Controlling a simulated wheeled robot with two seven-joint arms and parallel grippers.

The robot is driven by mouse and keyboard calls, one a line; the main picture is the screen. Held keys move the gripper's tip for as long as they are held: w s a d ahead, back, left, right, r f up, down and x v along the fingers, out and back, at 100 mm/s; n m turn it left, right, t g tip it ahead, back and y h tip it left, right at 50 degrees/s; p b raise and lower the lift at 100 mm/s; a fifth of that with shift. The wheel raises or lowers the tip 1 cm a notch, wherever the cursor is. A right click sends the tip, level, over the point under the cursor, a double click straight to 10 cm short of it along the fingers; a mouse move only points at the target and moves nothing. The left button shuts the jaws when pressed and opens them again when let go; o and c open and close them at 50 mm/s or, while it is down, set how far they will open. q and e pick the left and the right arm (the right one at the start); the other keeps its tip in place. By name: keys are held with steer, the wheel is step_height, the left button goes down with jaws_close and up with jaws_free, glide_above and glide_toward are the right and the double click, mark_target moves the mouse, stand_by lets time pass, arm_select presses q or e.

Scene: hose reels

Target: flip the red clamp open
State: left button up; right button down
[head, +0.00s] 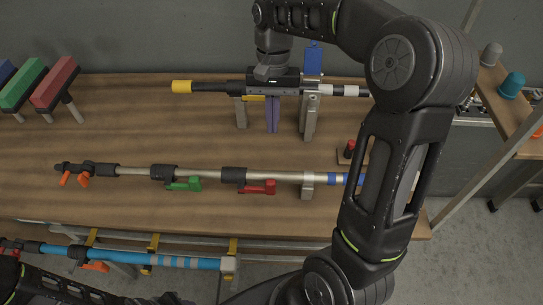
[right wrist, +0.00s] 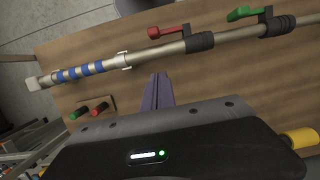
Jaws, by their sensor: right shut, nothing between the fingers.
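The red clamp (head: 258,188) is a small lever on a black collar (head: 234,175) around the silver pole (head: 130,172) on the table. Its lever lies roughly along the pole on the near side. In the right wrist view the red clamp (right wrist: 168,31) is beyond the pole, its lever pointing left. My right gripper (head: 272,130) has purple fingers, shut and empty, pointing down at the back of the table, behind the pole and apart from the clamp. The fingers (right wrist: 157,90) also show in the right wrist view. My left gripper is not in view.
A green clamp (head: 184,185) sits left of the red one on the same pole. A bracket (head: 307,186) supports the pole. A yellow-tipped pole (head: 182,87) lies behind, near my right gripper. Brushes (head: 55,84) stand at left. A blue pole (head: 120,257) runs along the front.

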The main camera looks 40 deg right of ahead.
mark_target(257, 187)
steer(key=s+a+f+b, duration=0.1)
steer(key=f, duration=0.2)
steer(key=s+a+f+b, duration=0.1)
steer(key=s+f, duration=0.1)
steer(key=f, duration=0.1)
steer(key=s+a+f+b, duration=0.1)
steer(key=f, duration=0.2)
steer(key=shift+s+a+f, duration=0.2)
steer(key=shift+s+a, duration=0.1)
steer(key=shift+s, duration=0.1)
steer(key=shift+s+a+f, duration=0.15)
steer(key=shift+a, duration=0.1)
